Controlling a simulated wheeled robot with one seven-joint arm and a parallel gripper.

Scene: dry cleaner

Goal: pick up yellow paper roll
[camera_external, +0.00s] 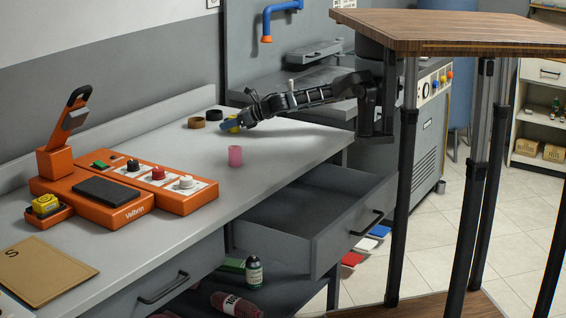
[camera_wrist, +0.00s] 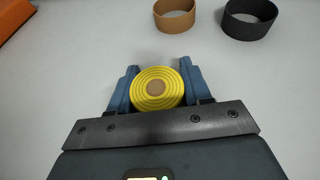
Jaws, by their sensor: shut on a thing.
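The yellow paper roll (camera_wrist: 157,88) has ringed layers and a brown core, and its flat end faces the wrist camera. My gripper (camera_wrist: 158,86) has its blue fingers on both sides of the roll and is shut on it. I cannot tell whether the roll still touches the counter.
A brown ring (camera_wrist: 175,15) and a black ring (camera_wrist: 248,18) stand just beyond the roll. A pink cylinder (camera_external: 235,156) stands nearer on the counter (camera_external: 160,235). An orange machine (camera_external: 118,190) is at the left. An open drawer (camera_external: 315,235) juts out below the counter's edge.

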